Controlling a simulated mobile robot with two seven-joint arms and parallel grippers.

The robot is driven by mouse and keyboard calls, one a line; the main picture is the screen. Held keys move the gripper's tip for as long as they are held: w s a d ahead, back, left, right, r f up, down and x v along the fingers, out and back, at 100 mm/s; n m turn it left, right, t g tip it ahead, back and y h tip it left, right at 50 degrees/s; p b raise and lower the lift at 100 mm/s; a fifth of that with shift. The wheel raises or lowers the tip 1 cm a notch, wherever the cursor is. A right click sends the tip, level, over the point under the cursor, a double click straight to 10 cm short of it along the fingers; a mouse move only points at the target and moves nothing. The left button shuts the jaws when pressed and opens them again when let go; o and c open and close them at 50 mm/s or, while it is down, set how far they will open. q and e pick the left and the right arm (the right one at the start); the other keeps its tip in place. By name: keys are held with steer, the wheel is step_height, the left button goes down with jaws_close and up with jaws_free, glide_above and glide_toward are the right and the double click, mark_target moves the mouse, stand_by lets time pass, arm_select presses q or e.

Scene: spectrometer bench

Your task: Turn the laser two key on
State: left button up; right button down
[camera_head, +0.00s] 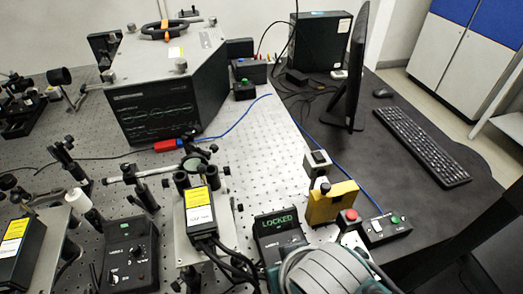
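A black control box (277,226) with a lit green display reading LOCKED stands at the bottom middle. Small lettering under the display is too small to read surely. Its lower front, where a key might be, is covered by a rounded grey and teal part that appears to be my arm. A similar black box (128,248) with knobs and a dark display stands to the left. I cannot surely tell which is laser two's box. No gripper fingers show. The covering part seems to belong to my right arm, and its gripper is hidden or out of frame. My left gripper is not in view.
A yellow block (333,203), a red button (351,215) and a small switch box (385,229) stand right of the LOCKED box. Laser heads with yellow labels (198,208) and optic posts crowd the left. Perforated bench (262,150) is clear in the middle. A monitor (352,75) and keyboard (422,145) are at right.

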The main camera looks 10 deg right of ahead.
stand_by(0.4)
steer(key=c, duration=0.7)
jaws_free()
steer(key=p+v, duration=0.4)
steer(key=v, duration=0.6)
steer(key=shift+a, duration=0.1)
